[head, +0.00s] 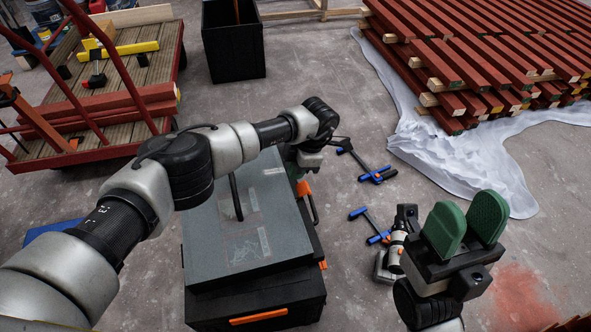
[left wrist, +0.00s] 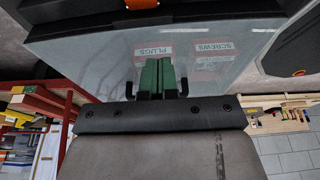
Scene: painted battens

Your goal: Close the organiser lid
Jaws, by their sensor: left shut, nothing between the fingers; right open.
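The organiser is a black case (head: 262,296) with orange latches, standing on the floor in the middle of the head view. Its grey see-through lid (head: 280,228) spreads over the case; I cannot tell whether it is fully down. The lid also fills much of the left wrist view (left wrist: 85,60), with PLUGS and SCREWS labels showing through. My left gripper (head: 296,174) is over the lid's far right part, mostly hidden by its wrist. In the left wrist view its green fingers (left wrist: 158,77) are shut and empty, against the lid's backdrop. My right gripper (head: 466,222) is open and empty, right of the case.
Blue-handled tools (head: 372,173) lie on the floor right of the case. A stack of red battens (head: 480,60) on a white sheet (head: 440,150) is at the back right. A red-framed cart (head: 120,120) stands at the left, a black bin (head: 233,45) behind.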

